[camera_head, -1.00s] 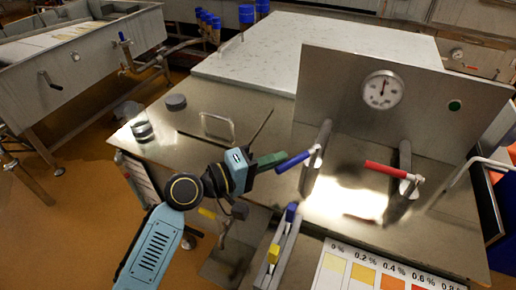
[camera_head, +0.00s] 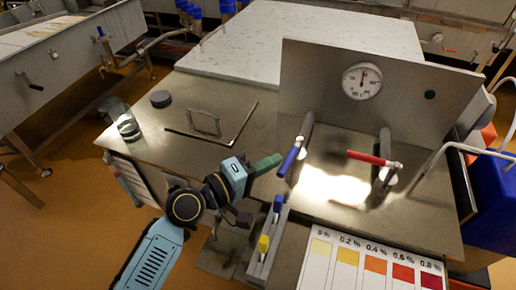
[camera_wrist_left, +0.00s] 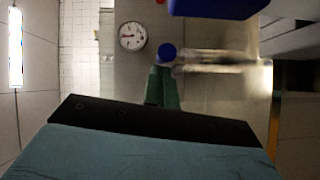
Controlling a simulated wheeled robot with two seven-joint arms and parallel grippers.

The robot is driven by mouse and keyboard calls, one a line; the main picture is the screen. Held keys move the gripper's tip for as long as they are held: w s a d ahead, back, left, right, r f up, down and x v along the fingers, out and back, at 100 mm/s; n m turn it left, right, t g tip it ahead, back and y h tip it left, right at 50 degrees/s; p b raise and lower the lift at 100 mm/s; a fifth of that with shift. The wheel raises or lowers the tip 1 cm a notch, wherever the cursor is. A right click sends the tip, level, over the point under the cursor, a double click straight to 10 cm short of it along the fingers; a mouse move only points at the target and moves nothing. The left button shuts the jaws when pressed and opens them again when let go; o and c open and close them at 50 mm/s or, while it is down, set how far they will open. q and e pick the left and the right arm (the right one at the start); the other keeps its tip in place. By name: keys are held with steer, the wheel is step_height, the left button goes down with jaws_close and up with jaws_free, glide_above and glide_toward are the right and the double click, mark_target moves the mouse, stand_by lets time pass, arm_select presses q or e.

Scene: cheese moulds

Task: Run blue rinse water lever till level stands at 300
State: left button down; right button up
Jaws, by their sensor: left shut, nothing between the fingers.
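The blue lever (camera_head: 289,159) sits on the left upright pipe in front of the steel panel, its handle slanting down toward the lower left. In the left wrist view its blue round end (camera_wrist_left: 167,52) shows just beyond the fingertips. My left gripper (camera_head: 268,163), with green fingers, is shut and empty, its tips close to the left side of the blue handle; I cannot tell whether they touch. The fingers also show in the left wrist view (camera_wrist_left: 162,88). A round white dial (camera_head: 362,80) is on the panel, its needle pointing about straight up; its numbers are too small to read.
A red lever (camera_head: 370,158) sits on the right pipe. A green button (camera_head: 430,94) is on the panel. A colour chart (camera_head: 330,250) and a holder with blue and yellow pieces (camera_head: 263,243) are at the front. A blue crate (camera_head: 497,195) stands at right.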

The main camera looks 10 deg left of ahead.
arm_select(q)
steer(key=v, duration=1.1)
steer(key=shift+w+a+r+b, duration=0.2)
steer(key=shift+a+r+b, duration=0.15)
steer(key=shift+a, duration=0.2)
arm_select(e)
steer(key=shift+w+a+r, duration=0.15)
steer(key=shift+w+r, duration=0.1)
steer(key=shift+w, duration=0.5)
steer(key=shift+w+a+r, duration=0.1)
steer(key=shift+w+r, duration=0.1)
steer(key=shift+w, duration=0.5)
steer(key=shift+s+d+f, duration=0.1)
steer(key=shift+s, duration=0.1)
steer(key=shift+w, duration=0.25)
arm_select(q)
steer(key=c, duration=2.2)
jaws_free()
arm_select(e)
steer(key=shift+s, duration=0.1)
